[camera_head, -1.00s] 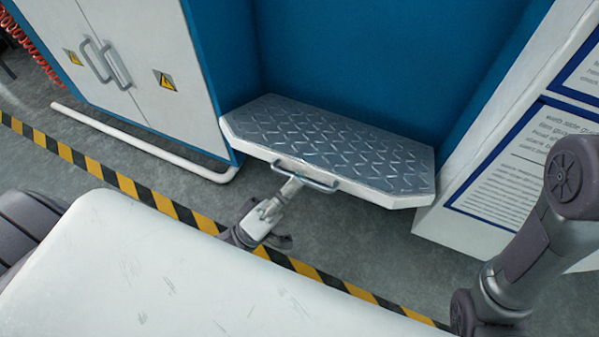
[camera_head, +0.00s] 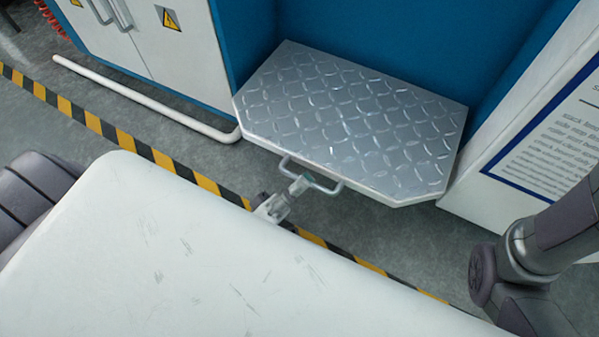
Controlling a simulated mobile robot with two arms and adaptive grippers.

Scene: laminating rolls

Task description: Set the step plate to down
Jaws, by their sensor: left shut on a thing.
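The step plate (camera_head: 350,120) is a grey metal tread plate with a raised diamond pattern. It juts out between the blue panels in the middle of the view, with its top face turned toward the camera. A U-shaped handle (camera_head: 332,186) is fixed to its front edge. My left gripper (camera_head: 302,184) is shut on the handle near its middle. Most of the left arm behind the gripper is hidden by the white body in the foreground. My right gripper is out of view; only part of my right arm shows at the lower right.
A white cabinet (camera_head: 150,50) with handles and warning signs stands at the upper left. A white rail (camera_head: 140,100) runs low along the floor before it. A white panel with printed text (camera_head: 550,130) is at the right. Black-and-yellow tape (camera_head: 130,142) crosses the grey floor.

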